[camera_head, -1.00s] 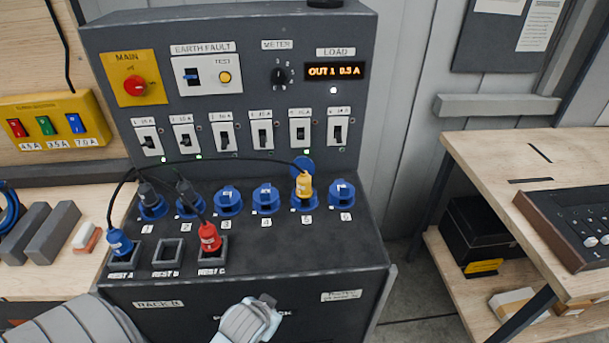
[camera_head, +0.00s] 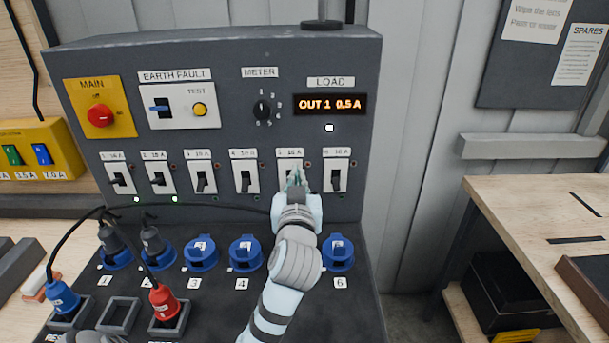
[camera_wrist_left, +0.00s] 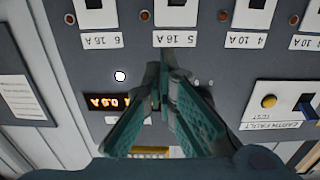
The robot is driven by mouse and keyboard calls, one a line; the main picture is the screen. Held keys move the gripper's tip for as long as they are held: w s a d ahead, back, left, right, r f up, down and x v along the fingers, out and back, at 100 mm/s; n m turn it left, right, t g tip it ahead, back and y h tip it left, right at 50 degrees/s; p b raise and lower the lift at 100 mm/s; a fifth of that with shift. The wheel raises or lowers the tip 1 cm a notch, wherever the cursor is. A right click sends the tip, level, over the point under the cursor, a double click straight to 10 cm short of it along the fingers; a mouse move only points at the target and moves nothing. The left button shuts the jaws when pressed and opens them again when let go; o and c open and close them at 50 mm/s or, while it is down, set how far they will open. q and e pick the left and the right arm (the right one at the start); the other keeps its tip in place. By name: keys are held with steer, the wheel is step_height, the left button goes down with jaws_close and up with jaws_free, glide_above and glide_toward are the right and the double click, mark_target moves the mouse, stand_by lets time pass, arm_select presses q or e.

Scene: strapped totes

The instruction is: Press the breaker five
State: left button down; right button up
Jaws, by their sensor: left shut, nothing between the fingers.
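Breaker five (camera_head: 284,172) is a white switch in the row of breakers on the grey panel, largely covered by my gripper in the head view. It also shows at the top of the left wrist view (camera_wrist_left: 175,11), upside down, above its label "5 16A". My left gripper (camera_head: 296,182) is shut and empty, its tips in front of breaker five's lower part. In the left wrist view its teal fingers (camera_wrist_left: 168,78) meet near that label. I cannot tell whether the tips touch the switch. Its lever is mostly hidden. My right gripper is not in view.
Breaker four (camera_head: 245,178) and breaker six (camera_head: 336,176) stand close on either side. Below are blue sockets; socket five is hidden behind my arm. Cables run to black plugs in sockets one and two. The load display (camera_head: 330,104) reads "OUT 1 0.5 A".

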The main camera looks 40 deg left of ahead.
arm_select(q)
steer(key=s+r, duration=0.1)
steer(key=s, duration=0.2)
glide_toward(290, 148)
steer(key=x, duration=0.6)
steer(key=shift+p, duration=0.3)
steer(key=f, duration=0.2)
steer(key=s+d+f, duration=0.1)
steer(key=shift+f, duration=0.35)
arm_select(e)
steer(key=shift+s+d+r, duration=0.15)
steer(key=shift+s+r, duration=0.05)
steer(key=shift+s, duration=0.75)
